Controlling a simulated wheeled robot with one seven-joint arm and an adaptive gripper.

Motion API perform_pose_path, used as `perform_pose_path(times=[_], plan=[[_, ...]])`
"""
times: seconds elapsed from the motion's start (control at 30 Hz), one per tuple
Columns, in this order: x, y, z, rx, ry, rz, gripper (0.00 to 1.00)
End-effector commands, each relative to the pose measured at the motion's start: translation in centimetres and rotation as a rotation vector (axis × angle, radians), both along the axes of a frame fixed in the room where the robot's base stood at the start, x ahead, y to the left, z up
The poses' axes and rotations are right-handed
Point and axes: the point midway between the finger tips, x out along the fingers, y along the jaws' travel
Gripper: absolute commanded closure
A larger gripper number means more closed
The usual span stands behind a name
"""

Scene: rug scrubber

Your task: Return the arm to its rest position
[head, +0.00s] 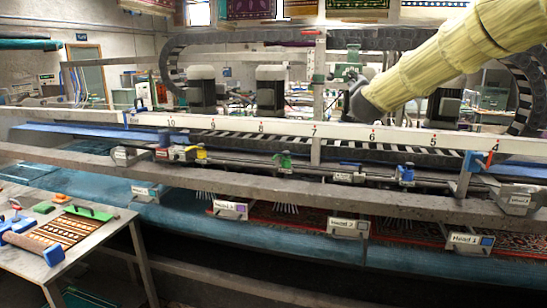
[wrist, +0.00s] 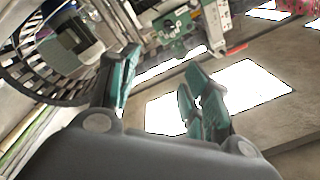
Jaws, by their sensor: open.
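My arm, in a pale yellow sleeve (head: 450,55), reaches in from the upper right of the head view. It slants down to a dark grey wrist part near the middle of the machine, above the white numbered beam. In the wrist view my gripper (wrist: 158,88) shows two teal-padded fingers spread apart with nothing between them. Beyond the fingers are a green machine part (wrist: 174,28) and bright white panels. I cannot tell whether the gripper touches anything.
The rug-scrubbing machine spans the view, with grey motors (head: 270,91), a white numbered beam (head: 260,131) and lower rails with labelled heads. A patterned rug lies on its blue bed (head: 180,212). A metal table (head: 100,242) with tools stands at the lower left. A curved cable chain (wrist: 35,60) is close by.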

Motion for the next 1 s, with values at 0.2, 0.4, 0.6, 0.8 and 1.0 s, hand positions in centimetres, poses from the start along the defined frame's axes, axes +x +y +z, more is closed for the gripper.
perform_pose_path(times=[0.2, 0.4, 0.6, 0.8, 1.0], plan=[[0.1, -0.2, -4.4, -0.024, 0.054, 0.004, 0.52], [0.1, 0.2, -9.1, -0.051, 0.113, 0.017, 0.52], [-0.2, 1.2, -16.6, -0.091, 0.207, 0.043, 0.52], [-2.1, 2.2, -27.9, -0.151, 0.353, 0.087, 0.52], [-5.5, 3.0, -38.9, -0.21, 0.503, 0.137, 0.52]])
